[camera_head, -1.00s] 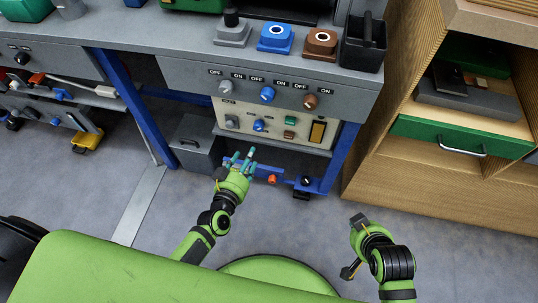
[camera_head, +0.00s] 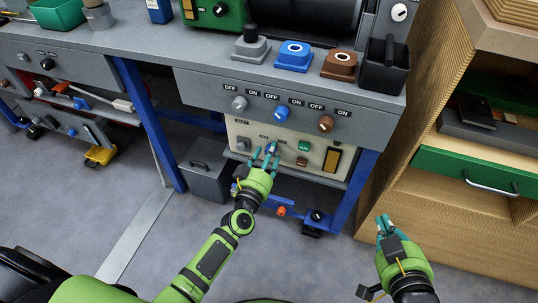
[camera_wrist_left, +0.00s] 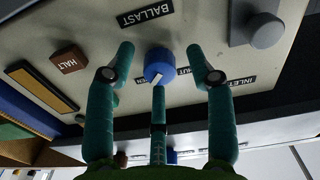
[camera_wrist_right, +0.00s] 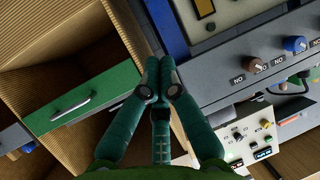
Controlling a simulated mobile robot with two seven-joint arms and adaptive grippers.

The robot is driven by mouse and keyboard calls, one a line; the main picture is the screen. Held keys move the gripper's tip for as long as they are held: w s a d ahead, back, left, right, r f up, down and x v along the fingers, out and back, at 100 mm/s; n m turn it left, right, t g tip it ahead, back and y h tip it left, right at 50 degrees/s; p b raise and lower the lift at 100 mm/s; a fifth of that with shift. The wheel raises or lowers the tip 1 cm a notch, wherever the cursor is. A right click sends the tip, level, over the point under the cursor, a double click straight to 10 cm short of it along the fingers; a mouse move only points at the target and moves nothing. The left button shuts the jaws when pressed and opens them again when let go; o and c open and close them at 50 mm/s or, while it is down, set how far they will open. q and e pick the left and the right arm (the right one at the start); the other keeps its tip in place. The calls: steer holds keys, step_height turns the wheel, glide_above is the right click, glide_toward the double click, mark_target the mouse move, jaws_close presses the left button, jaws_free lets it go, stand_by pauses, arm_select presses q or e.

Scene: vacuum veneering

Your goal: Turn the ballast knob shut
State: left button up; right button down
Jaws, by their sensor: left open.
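My left gripper (camera_wrist_left: 165,62) is open, with one finger on each side of the knob and visible gaps. In the head view my left gripper (camera_head: 266,157) is at the panel front and partly covers the knob (camera_head: 271,147). My right gripper (camera_wrist_right: 158,75) is shut and empty; in the head view it is near the cabinet (camera_head: 384,222).
A grey inlet knob (camera_wrist_left: 264,29) and a brown HALT button (camera_wrist_left: 69,62) flank the ballast knob. Above the panel, a bench front carries several ON/OFF knobs (camera_head: 268,114). A wooden cabinet with a green drawer (camera_head: 480,172) stands at right. A grey bin (camera_head: 207,170) is below the bench.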

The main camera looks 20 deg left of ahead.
arm_select(q)
steer(key=shift+w, duration=0.3)
arm_select(e)
steer(key=shift+w+a+r, duration=0.15)
steer(key=shift+w+r, duration=0.05)
steer(key=shift+r, duration=0.3)
arm_select(q)
steer(key=shift+c, duration=0.4)
jaws_close()
